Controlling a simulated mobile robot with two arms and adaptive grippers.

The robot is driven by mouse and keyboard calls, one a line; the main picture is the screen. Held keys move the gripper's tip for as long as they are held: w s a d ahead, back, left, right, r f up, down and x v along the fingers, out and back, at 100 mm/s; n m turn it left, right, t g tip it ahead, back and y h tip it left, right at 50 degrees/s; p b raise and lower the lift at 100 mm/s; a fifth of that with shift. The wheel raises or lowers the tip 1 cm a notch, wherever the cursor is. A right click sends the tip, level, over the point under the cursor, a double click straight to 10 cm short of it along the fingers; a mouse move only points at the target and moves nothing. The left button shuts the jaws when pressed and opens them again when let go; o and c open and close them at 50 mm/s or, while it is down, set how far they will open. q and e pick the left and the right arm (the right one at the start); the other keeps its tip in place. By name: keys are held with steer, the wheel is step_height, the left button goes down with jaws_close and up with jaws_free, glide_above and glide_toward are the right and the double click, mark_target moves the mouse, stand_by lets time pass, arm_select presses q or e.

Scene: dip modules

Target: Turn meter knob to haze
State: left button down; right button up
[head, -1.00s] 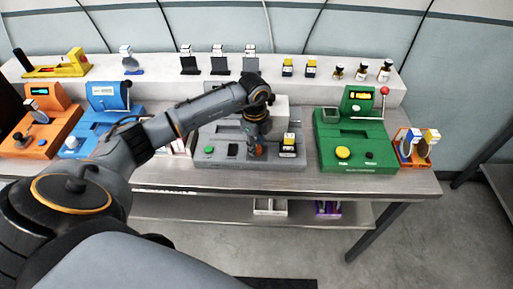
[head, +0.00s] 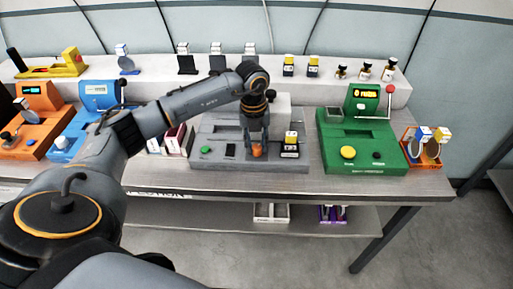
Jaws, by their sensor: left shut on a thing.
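The grey meter (head: 207,165) stands on the table in the middle of the head view. It has a green button, a dark window and a small yellow-and-black block at its right. An orange knob (head: 257,152) shows on its front part. My left gripper (head: 257,147) points down from above and is shut around the knob. The fingers hide part of the knob, and its setting cannot be read. The arm hides part of the meter's back. My right gripper is not in view.
A green machine (head: 340,135) with a red-balled lever stands at right, beside an orange rack (head: 409,154) of round lenses. Blue (head: 97,97) and orange (head: 57,128) machines stand at left. Small cards, blocks and bottles line the raised back shelf (head: 330,90).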

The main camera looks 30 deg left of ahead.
mark_target(255, 146)
arm_select(q)
steer(key=shift+m+b, duration=0.6)
steer(key=shift+m, duration=1)
steer(key=c, duration=1)
jaws_free()
steer(key=shift+r, duration=0.1)
steer(key=r, duration=1.2)
steer(key=shift+a, duration=0.3)
steer(key=shift+f, duration=0.1)
